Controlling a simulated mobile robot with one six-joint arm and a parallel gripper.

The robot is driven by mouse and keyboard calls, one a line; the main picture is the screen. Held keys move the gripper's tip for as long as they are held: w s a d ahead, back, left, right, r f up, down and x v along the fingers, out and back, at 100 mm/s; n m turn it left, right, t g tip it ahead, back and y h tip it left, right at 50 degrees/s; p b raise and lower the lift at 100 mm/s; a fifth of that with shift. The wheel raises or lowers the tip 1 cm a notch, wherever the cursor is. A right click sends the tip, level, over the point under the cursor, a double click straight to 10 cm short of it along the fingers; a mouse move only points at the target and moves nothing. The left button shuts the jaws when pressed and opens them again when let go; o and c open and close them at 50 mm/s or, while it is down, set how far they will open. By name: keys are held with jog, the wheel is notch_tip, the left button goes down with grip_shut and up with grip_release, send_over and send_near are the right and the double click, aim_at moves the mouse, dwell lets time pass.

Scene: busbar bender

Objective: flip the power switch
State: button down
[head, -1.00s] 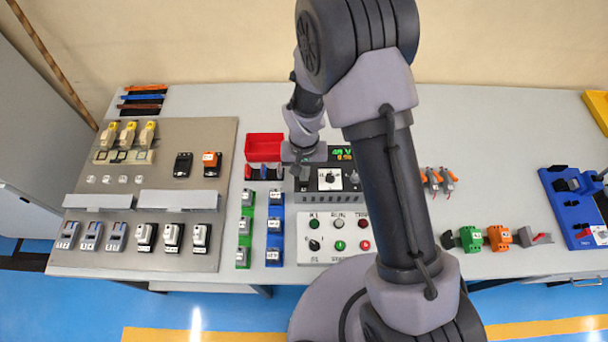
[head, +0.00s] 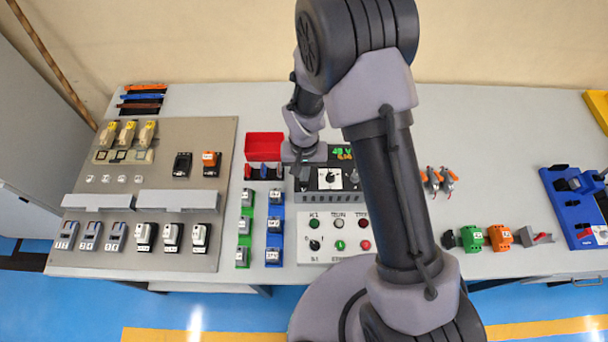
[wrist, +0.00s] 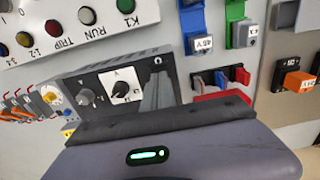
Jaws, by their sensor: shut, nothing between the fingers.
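A dark grey box with a lit display, which looks like a power supply (head: 346,184), stands on the bench behind the white button panel. Its front has a black rotary knob on a white plate (head: 329,179); the same knob shows in the wrist view (wrist: 121,88), with a grey knob (wrist: 86,97) beside it. My gripper (head: 302,176) is at the left part of the box. In the wrist view my gripper's grey fingers (wrist: 157,90) are together, empty, in front of the box's face. They cover part of it, and I cannot make out the power switch there.
The white button panel (head: 308,256) lies just in front of the box. Green (head: 243,243) and blue (head: 273,243) rails stand to the left, and a red bin (head: 265,146) is behind them. Orange-handled parts (head: 439,181) sit right of my arm.

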jog(key=shift+f+b, duration=0.6)
jog(key=shift+f, duration=0.15)
notch_tip(320, 180, up, 7)
jog(key=p, duration=0.4)
jog(key=shift+r, duration=0.1)
dwell(0.3)
